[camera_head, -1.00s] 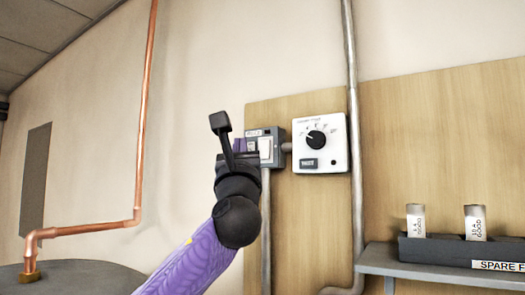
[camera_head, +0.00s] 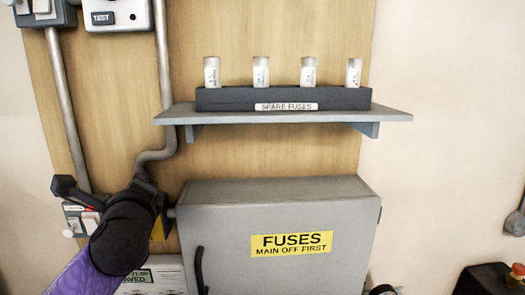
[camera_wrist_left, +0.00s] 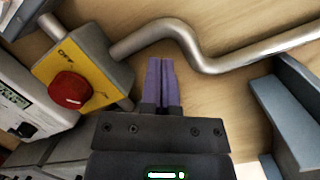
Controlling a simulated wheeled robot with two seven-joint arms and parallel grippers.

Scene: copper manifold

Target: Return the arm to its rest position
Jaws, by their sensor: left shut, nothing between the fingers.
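My left arm comes in from the lower left of the head view, with a purple sleeve and a black wrist. Its left gripper (camera_head: 143,192) is mostly hidden behind the wrist there, left of the grey fuse box (camera_head: 225,255). In the left wrist view the purple fingers of the left gripper (camera_wrist_left: 163,62) are together and hold nothing. They point toward the wooden board, apart from the bent grey conduit. My right gripper is in neither view.
A yellow switch box (camera_wrist_left: 90,55) with a red knob (camera_wrist_left: 68,89) sits close left of the fingers in the wrist view. A grey shelf (camera_head: 290,115) with a spare-fuse rack (camera_head: 220,98) is above the fuse box.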

